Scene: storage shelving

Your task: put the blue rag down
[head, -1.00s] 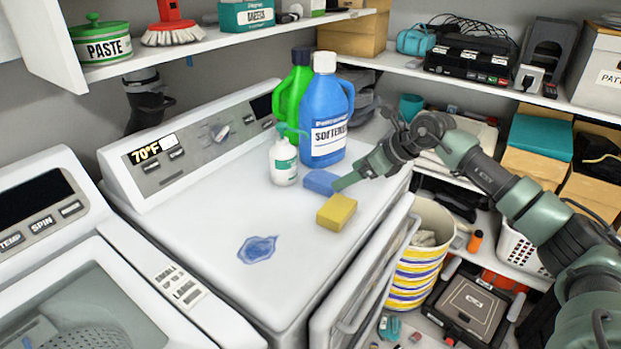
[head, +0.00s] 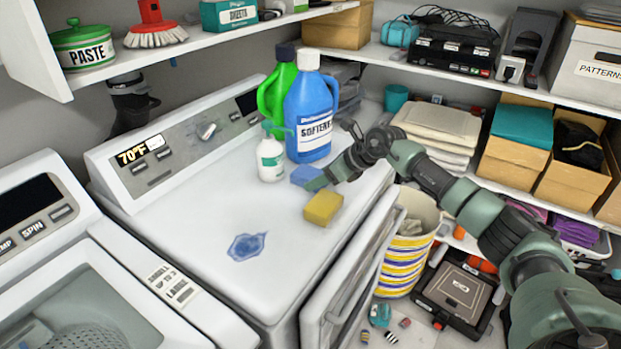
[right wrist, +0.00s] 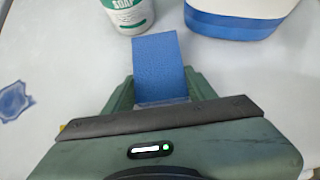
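The blue rag (head: 303,174) is at my right gripper (head: 318,183), over the white machine top and in front of the white soap bottle. It looks like a flat blue block. In the right wrist view the rag (right wrist: 158,62) sits between the two green fingers of my right gripper (right wrist: 160,93), which appear to press on its sides. Its far end sticks out past the fingertips. I cannot tell whether its underside touches the machine top (head: 190,215). My left gripper is not in view.
A yellow sponge (head: 323,207) lies just in front of the rag. The soap bottle (head: 270,158), blue softener bottle (head: 312,115) and green bottle (head: 277,90) stand behind. A blue spill (head: 247,246) marks the top's front. The left part of the top is clear.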

